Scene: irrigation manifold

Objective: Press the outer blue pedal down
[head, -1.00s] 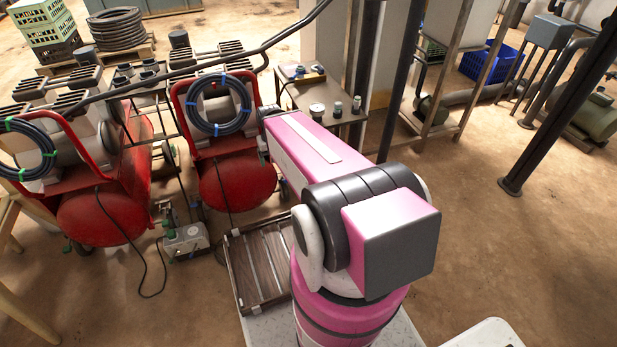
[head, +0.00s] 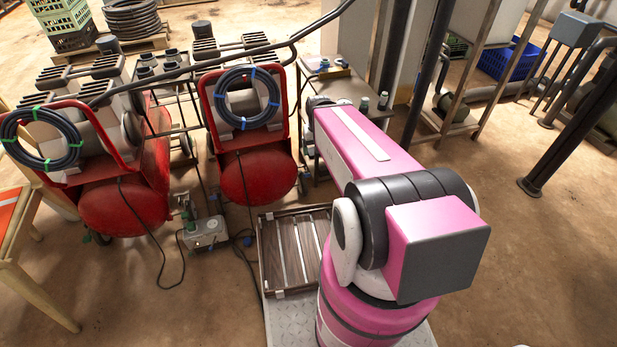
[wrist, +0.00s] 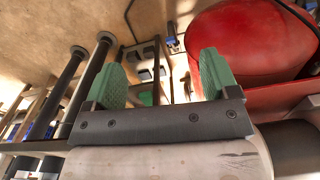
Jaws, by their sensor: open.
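I cannot clearly make out a blue pedal in either view. A small blue item (head: 248,241) lies on the floor beside a grey box (head: 206,233) with a cable, in front of the red tanks; I cannot tell whether it is a pedal. In the wrist view, several small dark pads (wrist: 149,51) stand beyond the fingers, with a small bluish patch (wrist: 171,27) near them. My gripper (wrist: 163,78) is open, its two green fingers wide apart with nothing held. In the head view my pink arm hides the gripper.
Red tank units (head: 257,176) with coiled hoses stand ahead and left. A slatted wooden tray (head: 268,258) lies just left of my arm. A small metal table (head: 352,88) and dark posts stand beyond it. A wooden table (head: 32,275) is at left. Bare floor lies at right.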

